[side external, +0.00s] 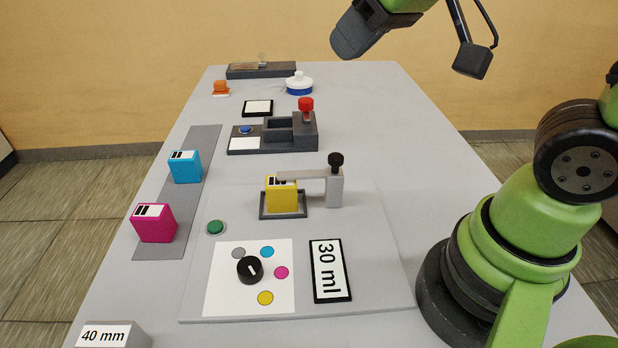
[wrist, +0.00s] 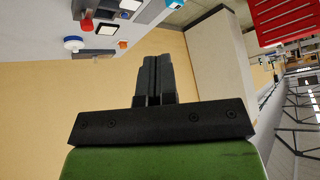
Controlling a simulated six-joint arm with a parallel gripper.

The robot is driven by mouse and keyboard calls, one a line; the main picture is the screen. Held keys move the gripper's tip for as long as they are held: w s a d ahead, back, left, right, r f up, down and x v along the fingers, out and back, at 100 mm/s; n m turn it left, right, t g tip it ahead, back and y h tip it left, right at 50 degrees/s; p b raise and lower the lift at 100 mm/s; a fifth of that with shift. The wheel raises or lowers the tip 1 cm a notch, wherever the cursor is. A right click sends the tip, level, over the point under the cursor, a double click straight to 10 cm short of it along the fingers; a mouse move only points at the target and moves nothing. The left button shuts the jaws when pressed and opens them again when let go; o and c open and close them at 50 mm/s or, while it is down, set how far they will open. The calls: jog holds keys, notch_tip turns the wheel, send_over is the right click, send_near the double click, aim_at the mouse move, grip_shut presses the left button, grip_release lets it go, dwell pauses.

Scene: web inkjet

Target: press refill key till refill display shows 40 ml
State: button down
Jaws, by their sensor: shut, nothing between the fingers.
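The display (side external: 330,270) lies on the grey board and reads "30 ml". A round green button (side external: 215,227) sits on the board's left side; it bears no readable label. A black knob (side external: 250,270) with a white mark stands on a white panel with grey, cyan, magenta and yellow dots. A yellow cartridge (side external: 281,196) stands in a dark tray under a grey arm with a black knob on top. My gripper (wrist: 153,62) is shut and empty in the wrist view, away from the board. In the side view my arm's end is high above the table's far right.
Cyan (side external: 185,167) and magenta (side external: 155,223) cartridges stand on a dark strip at left. A dark fixture (side external: 275,135) with a blue button and red knob is behind the board. A "40 mm" block (side external: 108,335) is at front left.

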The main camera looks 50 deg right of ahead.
jog(key=s+m, duration=0.4)
jog(key=s, duration=0.5)
jog(key=shift+s+d+r, duration=0.2)
jog(key=shift+d+r, duration=0.05)
jog(key=shift+d, duration=0.15)
dwell(1.4)
jog(key=w+a+f+n, duration=0.2)
jog(key=w+n, duration=0.3)
jog(key=w, duration=0.4)
jog(key=w+a+f+n, duration=0.2)
jog(key=w+a+n, duration=0.15)
jog(key=w, duration=0.55)
jog(key=w+a+f+n+y, duration=0.1)
jog(key=w+a+f+n, duration=0.2)
jog(key=f, duration=0.4)
jog(key=w+a+f+n+y, duration=0.1)
jog(key=w+a+f+n, duration=0.3)
jog(key=a+f+n, duration=0.2)
jog(key=shift+a+f+n+t+y, duration=0.3)
jog(key=shift+f+n+t, duration=0.1)
jog(key=shift+f, duration=0.4)
jog(key=shift+w, duration=0.1)
